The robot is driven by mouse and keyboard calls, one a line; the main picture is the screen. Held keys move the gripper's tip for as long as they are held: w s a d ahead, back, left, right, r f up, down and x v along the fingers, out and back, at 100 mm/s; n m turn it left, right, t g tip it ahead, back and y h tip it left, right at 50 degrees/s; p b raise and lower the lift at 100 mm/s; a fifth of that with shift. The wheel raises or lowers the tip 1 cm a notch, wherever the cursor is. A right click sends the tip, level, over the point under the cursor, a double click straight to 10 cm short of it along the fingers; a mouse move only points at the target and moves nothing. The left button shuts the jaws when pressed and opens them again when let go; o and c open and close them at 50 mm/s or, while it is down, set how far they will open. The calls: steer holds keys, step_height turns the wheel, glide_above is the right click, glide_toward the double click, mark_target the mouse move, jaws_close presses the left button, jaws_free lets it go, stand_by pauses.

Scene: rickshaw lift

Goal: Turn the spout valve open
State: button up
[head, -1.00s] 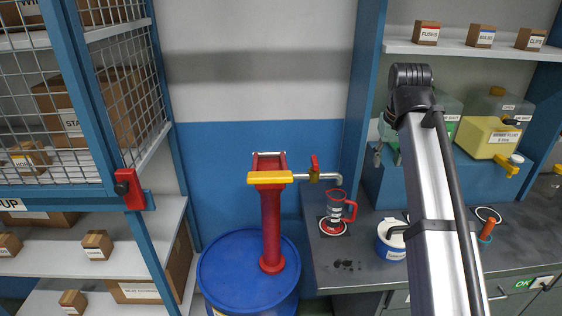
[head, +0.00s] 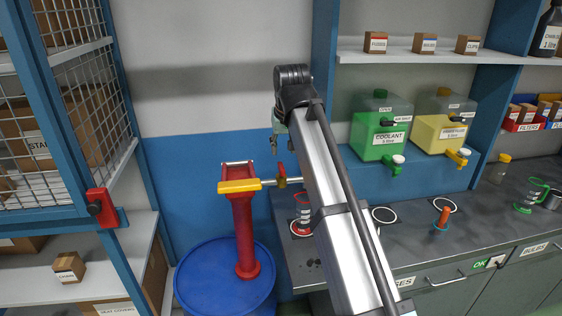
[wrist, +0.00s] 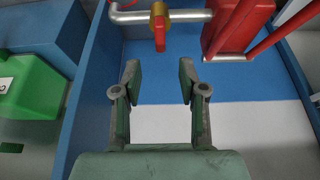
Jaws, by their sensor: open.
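The spout valve has a red handle (head: 281,170) on a brass body (head: 281,182), set in a silver spout pipe coming from the red pump (head: 243,230) on the blue drum. In the wrist view the red handle (wrist: 159,34) hangs from the brass body (wrist: 160,15) at the top of the picture, beyond my fingertips and roughly in line with the gap between them. My gripper (wrist: 159,80) is open and empty, apart from the handle. In the head view my gripper (head: 275,143) shows just above the valve, and my arm hides the spout's end.
A red measuring jug (head: 303,212) stands on the bench below, partly behind my arm. The green coolant container (head: 375,140) and yellow container (head: 440,130) stand to the right. A blue post (head: 323,45) rises behind my arm. A wire cage (head: 80,70) is at left.

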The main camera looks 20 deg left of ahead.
mark_target(281, 166)
steer(key=p+x, duration=0.2)
steer(key=x, duration=0.6)
steer(key=shift+w+a+f, duration=0.1)
steer(key=shift+f, duration=0.2)
jaws_close()
